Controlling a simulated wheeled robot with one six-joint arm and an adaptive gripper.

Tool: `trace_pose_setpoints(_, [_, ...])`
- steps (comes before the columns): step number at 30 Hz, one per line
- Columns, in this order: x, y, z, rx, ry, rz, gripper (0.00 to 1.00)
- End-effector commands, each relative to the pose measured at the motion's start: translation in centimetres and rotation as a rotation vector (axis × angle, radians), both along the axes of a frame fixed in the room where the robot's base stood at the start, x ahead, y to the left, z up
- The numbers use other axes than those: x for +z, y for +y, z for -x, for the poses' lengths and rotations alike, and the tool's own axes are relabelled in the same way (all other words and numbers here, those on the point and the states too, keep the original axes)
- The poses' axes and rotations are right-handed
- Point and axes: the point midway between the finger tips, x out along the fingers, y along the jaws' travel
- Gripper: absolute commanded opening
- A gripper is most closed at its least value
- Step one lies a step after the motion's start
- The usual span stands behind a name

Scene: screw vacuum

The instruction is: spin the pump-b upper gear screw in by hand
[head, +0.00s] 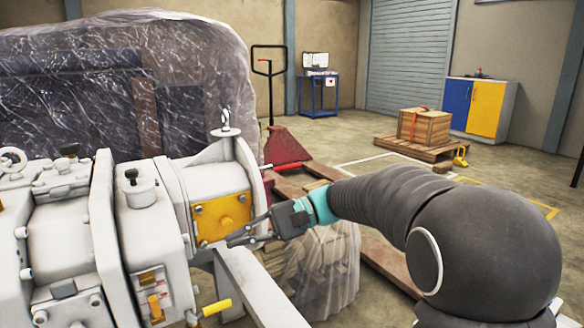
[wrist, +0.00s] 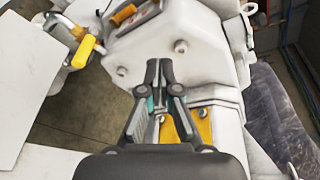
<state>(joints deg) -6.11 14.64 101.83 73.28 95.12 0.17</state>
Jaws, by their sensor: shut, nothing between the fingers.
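The white pump (head: 160,205) fills the left of the head view. Its end carries a yellow plate (head: 222,215) with small screws at its corners. In the wrist view the yellow plate (wrist: 184,133) is partly hidden behind my gripper, with a screw (wrist: 203,113) showing beside the fingers. Two more bolt heads, one right (wrist: 181,46) and one left (wrist: 121,71), sit on the white housing beyond the fingertips. I cannot tell which is the upper gear screw. My gripper (head: 232,241) is shut and empty, near the plate's lower edge; contact cannot be told.
A white beam (head: 255,290) runs below the gripper. A yellow handle (head: 216,308) sticks out at the pump's lower front, also visible in the wrist view (wrist: 83,52). A plastic-wrapped load (head: 120,85) stands behind the pump. A red pallet jack (head: 283,146) stands behind.

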Motion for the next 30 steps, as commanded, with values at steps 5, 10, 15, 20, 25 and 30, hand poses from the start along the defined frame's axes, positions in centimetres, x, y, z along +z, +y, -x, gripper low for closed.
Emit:
trace_pose_setpoints(5, [0.4,0.8,-1.6,0.01,0.036,-0.079,0.0])
trace_pose_setpoints(10, [0.4,1.6,-1.3,0.012,0.039,-0.09,0.0])
trace_pose_setpoints(15, [0.3,3.2,-0.2,0.013,0.038,-0.088,0.0])
trace_pose_setpoints(20, [0.5,4.8,0.8,0.013,0.038,-0.088,0.0])
trace_pose_setpoints(25, [0.4,6.1,1.5,0.012,0.038,-0.088,0.0])
trace_pose_setpoints(30, [0.4,6.7,1.9,0.01,0.038,-0.087,0.0])
